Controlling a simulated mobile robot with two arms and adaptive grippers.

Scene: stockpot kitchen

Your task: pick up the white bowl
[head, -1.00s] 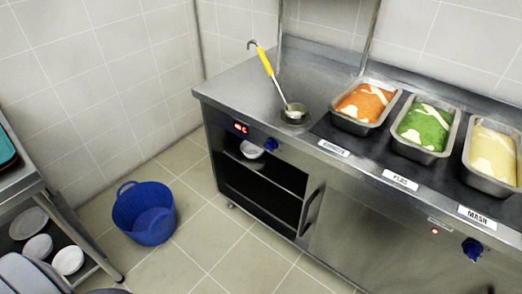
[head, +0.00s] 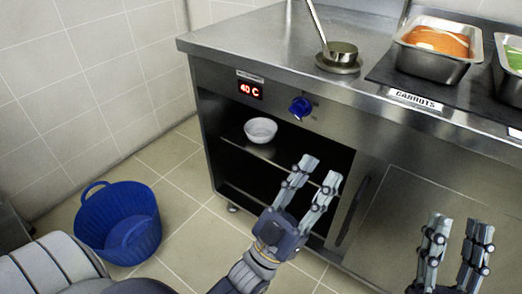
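The white bowl (head: 261,129) stands upright on the upper shelf (head: 290,155) inside the open compartment of the steel counter, near its left side. My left gripper (head: 324,170) is in front of the compartment, to the right of the bowl and lower in the picture. Its two fingers are spread apart with nothing between them. My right gripper (head: 459,222) is at the lower right in front of the closed cabinet door (head: 400,200), its fingers also apart and empty. Neither gripper touches the bowl.
A ladle (head: 340,50) rests on the counter top (head: 260,40) above the compartment. A blue knob (head: 301,107) and a dark door handle (head: 352,210) stick out at the front. A blue tub (head: 118,225) stands on the floor at left. A carrots pan (head: 437,52) sits at upper right.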

